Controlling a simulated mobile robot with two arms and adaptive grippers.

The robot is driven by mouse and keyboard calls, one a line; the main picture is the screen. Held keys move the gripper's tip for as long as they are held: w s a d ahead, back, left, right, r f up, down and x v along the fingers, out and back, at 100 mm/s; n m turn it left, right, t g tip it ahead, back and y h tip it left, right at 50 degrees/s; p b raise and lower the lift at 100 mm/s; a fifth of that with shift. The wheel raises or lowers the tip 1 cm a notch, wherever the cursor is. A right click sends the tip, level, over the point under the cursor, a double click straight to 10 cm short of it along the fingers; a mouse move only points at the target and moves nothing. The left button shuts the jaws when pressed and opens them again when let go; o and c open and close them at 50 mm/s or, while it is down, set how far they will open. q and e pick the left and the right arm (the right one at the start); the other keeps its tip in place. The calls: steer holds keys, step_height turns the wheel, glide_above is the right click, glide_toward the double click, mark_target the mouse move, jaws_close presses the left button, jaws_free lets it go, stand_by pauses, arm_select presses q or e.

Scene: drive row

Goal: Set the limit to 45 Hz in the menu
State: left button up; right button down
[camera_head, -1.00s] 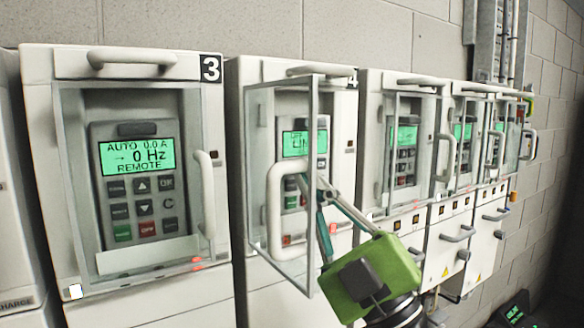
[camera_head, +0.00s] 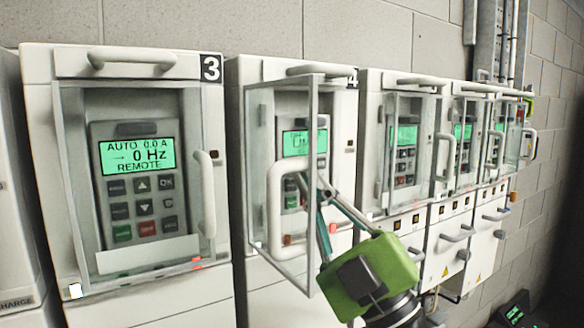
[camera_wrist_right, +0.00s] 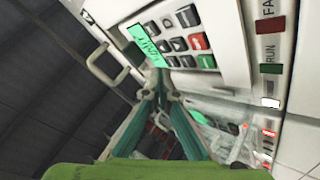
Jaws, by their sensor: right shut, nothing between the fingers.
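The number 4 drive (camera_head: 346,110) stands in the middle with its clear door (camera_head: 254,170) swung open toward me. Its green display (camera_head: 300,143) is partly covered by the door frame; its text is too blurred to read fully. The display also shows at a slant in the wrist view (camera_wrist_right: 145,42). Its keypad (camera_wrist_right: 180,35) has grey, red and green keys. My right gripper (camera_head: 318,184) is shut and empty, its fingertips in front of the lower keypad. In the wrist view its tips (camera_wrist_right: 162,84) are close to the keys; contact cannot be told. My left gripper is out of view.
The number 3 drive (camera_head: 45,150) at left has a glazed door and its display (camera_head: 138,157) reads 0 Hz, REMOTE. More drives with doors and handles (camera_head: 447,157) run off to the right. The open door's handle (camera_head: 274,200) is just left of my fingers.

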steer(key=shift+w+a, duration=0.2)
steer(key=shift+w, duration=0.05)
steer(key=shift+w+a, duration=0.2)
steer(key=shift+w, duration=0.1)
stand_by(0.9)
steer(key=shift+s+d, duration=0.1)
steer(key=shift+s, duration=0.05)
steer(key=shift+s+d, duration=0.4)
steer(key=shift+s, duration=0.1)
steer(key=s+d, duration=0.1)
steer(key=s, duration=0.1)
steer(key=s+d, duration=0.2)
stand_by(0.5)
stand_by(1.0)
